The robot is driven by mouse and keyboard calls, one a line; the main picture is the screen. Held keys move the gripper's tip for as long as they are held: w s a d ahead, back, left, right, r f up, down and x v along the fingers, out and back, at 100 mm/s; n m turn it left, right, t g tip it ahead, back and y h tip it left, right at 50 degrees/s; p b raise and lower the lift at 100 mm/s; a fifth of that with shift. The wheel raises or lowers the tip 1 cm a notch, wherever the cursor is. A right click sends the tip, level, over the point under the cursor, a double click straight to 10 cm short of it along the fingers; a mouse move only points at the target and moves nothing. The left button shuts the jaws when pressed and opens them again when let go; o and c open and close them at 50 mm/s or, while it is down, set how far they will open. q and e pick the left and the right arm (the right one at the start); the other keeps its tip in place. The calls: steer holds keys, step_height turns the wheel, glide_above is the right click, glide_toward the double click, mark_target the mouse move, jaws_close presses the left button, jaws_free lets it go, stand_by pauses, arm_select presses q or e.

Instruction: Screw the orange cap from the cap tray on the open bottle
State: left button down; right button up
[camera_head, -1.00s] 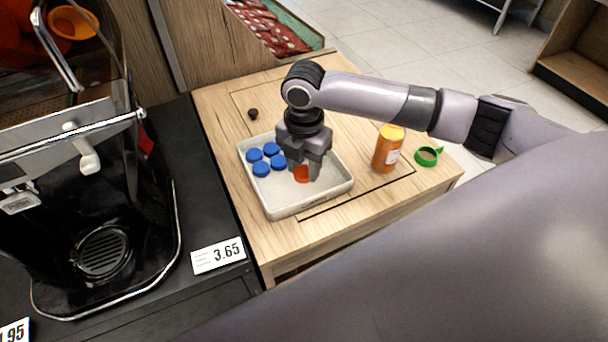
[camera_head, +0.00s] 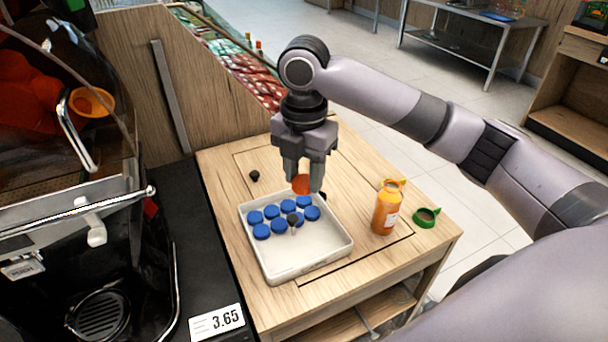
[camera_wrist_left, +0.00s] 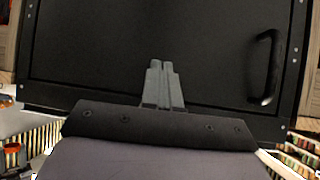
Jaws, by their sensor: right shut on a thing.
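My right gripper (camera_head: 303,186) is shut on the orange cap (camera_head: 302,184) and holds it above the far edge of the white cap tray (camera_head: 280,270). Several blue caps (camera_head: 262,231) lie in the far part of the tray. The orange bottle (camera_head: 387,210) with a white label stands upright on the wooden table, right of the tray and apart from the gripper. Its mouth is too small to make out clearly. My left gripper (camera_wrist_left: 161,70) shows in the left wrist view with its fingers together and empty, in front of a black panel.
A green ring-shaped item (camera_head: 427,217) lies right of the bottle. A small dark knob (camera_head: 254,175) sits on the table (camera_head: 225,180) left of the gripper. The juicer (camera_head: 70,200) stands at the left. Table between tray and bottle is clear.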

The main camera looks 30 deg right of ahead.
steer(key=m, duration=0.2)
steer(key=f+m, duration=0.1)
steer(key=m, duration=0.1)
steer(key=shift+s+a, duration=0.1)
steer(key=shift+s, duration=0.25)
steer(key=m, duration=0.3)
steer(key=shift+s+a+f, duration=0.1)
steer(key=shift+s+f, duration=0.2)
steer(key=s+f+m, duration=0.1)
steer(key=m, duration=0.4)
steer(key=s+f+m, duration=0.1)
steer(key=m, duration=0.5)
steer(key=s+a+f+m, duration=0.1)
steer(key=m, duration=0.5)
steer(key=shift+s, duration=0.1)
